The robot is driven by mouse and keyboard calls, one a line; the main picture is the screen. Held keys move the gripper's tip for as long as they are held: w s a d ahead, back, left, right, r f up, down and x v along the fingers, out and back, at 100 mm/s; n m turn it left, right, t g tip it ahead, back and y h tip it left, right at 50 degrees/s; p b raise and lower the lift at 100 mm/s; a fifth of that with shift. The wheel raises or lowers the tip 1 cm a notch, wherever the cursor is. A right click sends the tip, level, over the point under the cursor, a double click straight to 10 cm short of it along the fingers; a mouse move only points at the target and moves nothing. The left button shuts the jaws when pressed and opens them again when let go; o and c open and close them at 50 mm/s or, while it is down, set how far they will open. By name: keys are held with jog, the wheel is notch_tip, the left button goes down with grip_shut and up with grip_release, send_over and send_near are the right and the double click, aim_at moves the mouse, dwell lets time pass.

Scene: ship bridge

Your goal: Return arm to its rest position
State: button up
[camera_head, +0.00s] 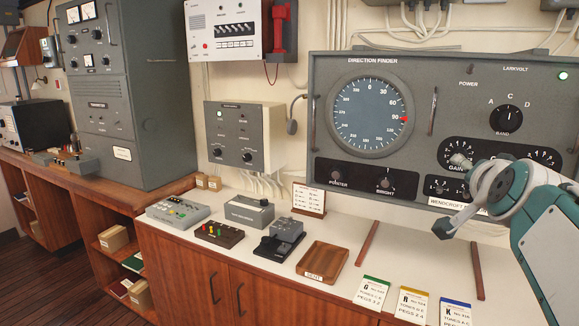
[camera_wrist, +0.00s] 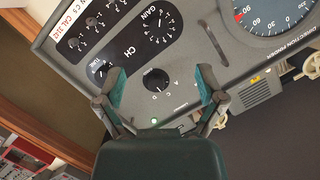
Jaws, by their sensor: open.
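My arm (camera_head: 545,215) is teal and light grey and reaches in from the right edge of the head view. My gripper (camera_head: 450,197) is in front of the lower right of the grey direction finder panel (camera_head: 450,95). In the wrist view my gripper (camera_wrist: 160,78) has its two teal-padded fingers spread apart, with nothing between them. The black band knob (camera_wrist: 156,80) shows in the gap beyond the fingers, with a lit green lamp (camera_wrist: 154,121) below it. I cannot tell how far the fingers are from the panel.
A red handset (camera_head: 281,27) hangs on the wall. A tall grey cabinet (camera_head: 150,90) stands at the left.

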jog(key=s+a+f+n+g+y, duration=0.2)
jog(key=s+a+f+n, duration=0.1)
jog(key=a+f, duration=0.3)
jog(key=s+a+f+n+g+y, duration=0.2)
jog(key=s+a+f+n, duration=0.1)
jog(key=a+f, duration=0.3)
jog(key=s+a+f+n+g+y, duration=0.1)
jog(key=s+a+f+n+g, duration=0.4)
jog(key=s+f, duration=0.6)
notch_tip(320, 180, down, 3)
jog(key=shift+s+a+r+n+y, duration=0.15)
jog(key=shift+s+a+n+y, duration=0.15)
jog(key=shift+a, duration=0.35)
